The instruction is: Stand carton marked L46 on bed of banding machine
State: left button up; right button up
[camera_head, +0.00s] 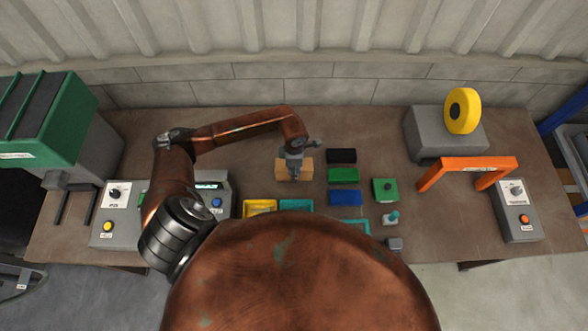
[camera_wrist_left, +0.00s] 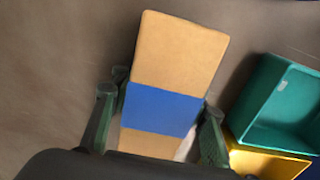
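A tan carton (camera_head: 305,167) lies on the bench in the middle of the head view. In the left wrist view the carton (camera_wrist_left: 180,50) shows a wide blue band; no L46 marking can be read. My left gripper (camera_head: 293,172) is over the carton. In the left wrist view its fingers (camera_wrist_left: 163,100) flank the carton at the blue band; whether they press on it is not clear. An orange arch (camera_head: 468,164) beside a grey box (camera_head: 425,130) with a yellow reel (camera_head: 472,112) appears to be the banding machine, at the right. My right gripper is not in view.
Yellow (camera_head: 259,205) and teal (camera_head: 296,205) trays stand in front of the carton. A control box (camera_head: 516,215) stands right of the arch. A green machine (camera_head: 45,115) is at far left.

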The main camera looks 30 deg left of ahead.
pick_arm(q)
jog(key=c, duration=0.9)
grip_shut()
jog(key=shift+r, duration=0.15)
